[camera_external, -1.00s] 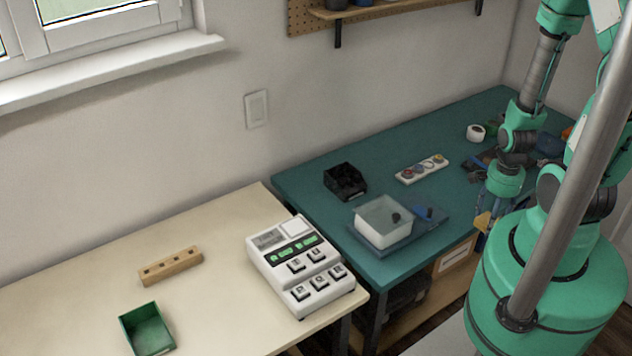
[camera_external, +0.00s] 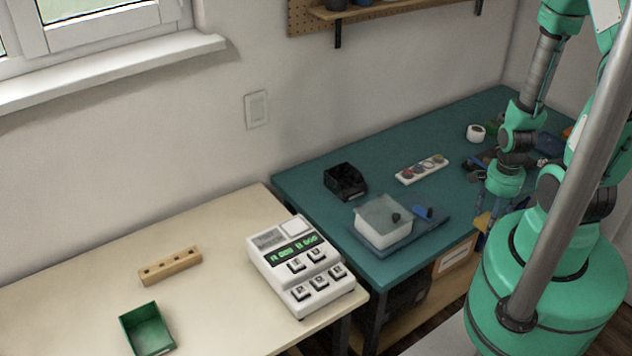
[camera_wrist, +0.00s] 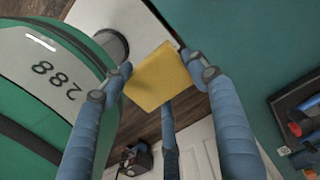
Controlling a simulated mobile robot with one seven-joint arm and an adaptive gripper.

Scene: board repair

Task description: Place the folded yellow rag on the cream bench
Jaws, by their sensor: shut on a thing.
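The folded yellow rag (camera_wrist: 158,78) is a flat square held between the fingers of my gripper (camera_wrist: 160,72) in the wrist view. In the external view, my gripper is largely hidden behind my base, and only a small yellow part of the rag (camera_external: 482,222) shows, beside the front of the teal bench. The cream bench (camera_external: 80,290) stands at the lower left of the external view, well left of my gripper.
On the cream bench are a white keyed device (camera_external: 300,265), a wooden block with holes (camera_external: 170,266) and a green tray (camera_external: 147,328). The teal bench (camera_external: 310,180) holds a clear box (camera_external: 383,222), a black bin (camera_external: 345,180) and a white strip (camera_external: 421,169). The cream bench's left part is bare.

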